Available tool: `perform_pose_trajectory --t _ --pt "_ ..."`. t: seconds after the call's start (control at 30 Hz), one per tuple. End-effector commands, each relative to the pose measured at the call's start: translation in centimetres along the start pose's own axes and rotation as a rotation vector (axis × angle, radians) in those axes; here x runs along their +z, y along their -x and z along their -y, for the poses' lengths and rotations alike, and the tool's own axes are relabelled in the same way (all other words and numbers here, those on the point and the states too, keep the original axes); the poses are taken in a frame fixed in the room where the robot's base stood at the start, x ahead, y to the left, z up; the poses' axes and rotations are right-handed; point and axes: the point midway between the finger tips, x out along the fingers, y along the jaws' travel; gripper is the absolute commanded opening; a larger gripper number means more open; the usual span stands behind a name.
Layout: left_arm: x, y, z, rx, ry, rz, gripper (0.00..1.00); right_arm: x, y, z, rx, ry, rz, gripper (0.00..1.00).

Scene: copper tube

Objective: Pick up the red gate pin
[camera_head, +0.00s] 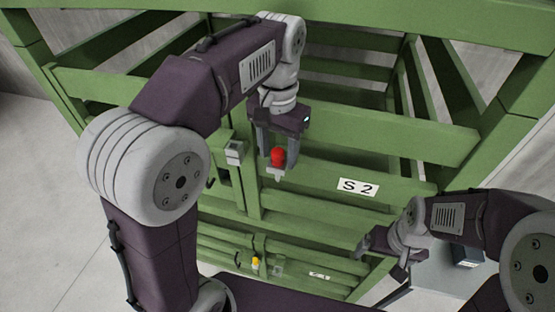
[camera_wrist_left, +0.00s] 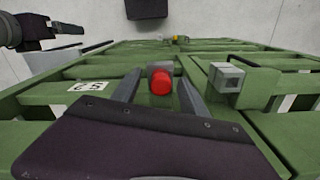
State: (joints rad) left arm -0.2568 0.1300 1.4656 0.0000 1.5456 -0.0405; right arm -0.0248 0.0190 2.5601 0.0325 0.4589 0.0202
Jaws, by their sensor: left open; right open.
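The red gate pin (camera_head: 278,156) stands in a small grey bracket on the green slatted crate (camera_head: 340,215). My left gripper (camera_head: 277,155) is open, with its two fingers on either side of the pin's red head. In the left wrist view, the red pin (camera_wrist_left: 160,82) shows between the two spread fingers (camera_wrist_left: 160,88), with a gap visible on both sides. Whether a finger touches it I cannot tell. My right gripper (camera_head: 387,268) is at the lower right, in front of the crate, away from the pin.
A grey latch block (camera_head: 234,152) is fixed on the crate just left of the pin; it also shows in the left wrist view (camera_wrist_left: 226,78). An "S 2" label (camera_head: 358,187) is to the right. A yellow pin (camera_head: 255,262) is lower down. Pale floor lies to the left.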

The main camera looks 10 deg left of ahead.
Motion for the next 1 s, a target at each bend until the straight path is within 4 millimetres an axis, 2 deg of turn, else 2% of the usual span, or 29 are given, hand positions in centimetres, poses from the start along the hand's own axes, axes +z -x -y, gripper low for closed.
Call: perform_pose_trajectory --t 0.03,0.2,0.23,0.57,0.67,1.0 --pt "0.0 0.0 0.0 0.0 0.0 0.0 0.49 0.0 0.0 0.0 0.0 0.0 0.0 0.9" --pt "0.0 0.0 0.0 0.0 0.0 0.0 0.02 0.0 0.0 0.0 0.0 0.0 0.0 0.9" --pt "0.0 0.0 0.0 0.0 0.0 0.0 0.0 0.0 0.0 0.0 0.0 0.0 0.0 0.9" --pt "-0.1 0.6 0.0 0.0 0.0 -0.002 0.0 0.0 0.1 0.0 0.0 0.0 0.0 0.9" --pt "-0.1 1.8 0.0 0.0 0.0 -0.004 0.0 0.0 0.3 0.0 0.0 0.0 0.0 0.9" --pt "-0.1 7.8 0.0 0.0 0.0 -0.002 0.0 -0.2 1.7 0.0 0.0 0.0 0.0 0.9"
